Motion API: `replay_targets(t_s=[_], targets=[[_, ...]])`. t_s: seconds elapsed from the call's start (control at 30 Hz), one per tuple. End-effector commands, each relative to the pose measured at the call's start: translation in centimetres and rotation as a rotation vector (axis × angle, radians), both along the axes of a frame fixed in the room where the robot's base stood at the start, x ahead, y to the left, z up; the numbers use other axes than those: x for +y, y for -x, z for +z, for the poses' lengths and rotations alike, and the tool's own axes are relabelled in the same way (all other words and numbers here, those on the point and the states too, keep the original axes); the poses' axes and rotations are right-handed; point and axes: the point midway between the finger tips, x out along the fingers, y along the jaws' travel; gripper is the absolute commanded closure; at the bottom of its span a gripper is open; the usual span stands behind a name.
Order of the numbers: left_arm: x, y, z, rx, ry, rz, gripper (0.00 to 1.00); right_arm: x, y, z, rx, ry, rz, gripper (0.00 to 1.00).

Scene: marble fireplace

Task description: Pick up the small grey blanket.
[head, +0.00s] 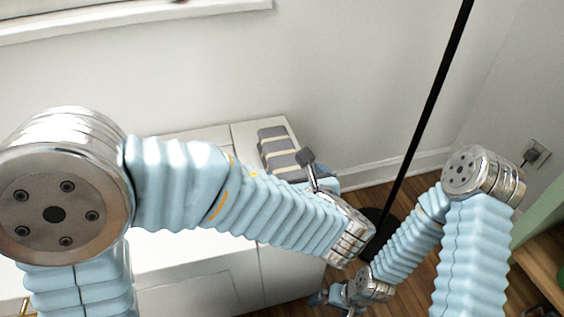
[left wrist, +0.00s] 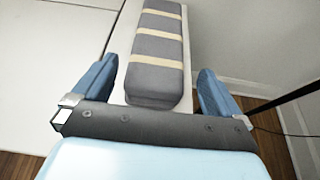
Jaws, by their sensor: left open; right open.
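The small grey blanket (head: 275,143) is a folded, long block with cream stripes. It lies on the right end of the white cabinet top in the head view. In the left wrist view the blanket (left wrist: 158,52) runs away from me, its near end between the two blue fingers. My left gripper (left wrist: 156,88) is open, with one finger on each side and a visible gap to the blanket. In the head view my left gripper (head: 322,183) is partly hidden behind its own wrist. My right gripper (head: 332,298) is low near the floor, open and away from the blanket.
The white cabinet (head: 185,265) stands against the wall, its top otherwise clear where visible. A thin black pole (head: 430,100) rises from a dark round base right of the cabinet. A wall socket (head: 537,152) and a green-sided wooden piece (head: 540,225) are at the right.

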Motion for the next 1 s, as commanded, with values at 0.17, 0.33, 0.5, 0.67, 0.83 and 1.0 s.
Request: replay_targets(t_s=[0.17,0.33,0.5,0.67,0.83,1.0], targets=[[0.4,-1.1,-0.5,0.001,0.0,0.0,0.0,0.0,0.0,-0.3,-0.001,0.0,0.0,0.0],[1.3,-3.5,-1.4,0.002,0.0,0.003,0.0,0.0,-0.1,-0.9,-0.003,0.0,-0.001,0.0],[1.7,-5.0,-1.9,0.002,0.001,-0.001,0.0,0.0,-0.1,-1.0,-0.004,0.001,-0.001,0.0],[1.7,-4.9,-1.8,0.002,0.001,-0.002,0.0,0.0,-0.1,-1.0,-0.004,0.001,-0.001,0.0],[1.6,-4.9,-1.8,0.002,0.001,-0.002,0.26,0.0,-0.1,-1.0,-0.003,0.0,-0.001,0.0],[1.6,-4.9,-1.8,0.0,0.002,-0.001,0.42,0.0,-0.1,-1.0,-0.003,0.0,-0.001,0.0]])
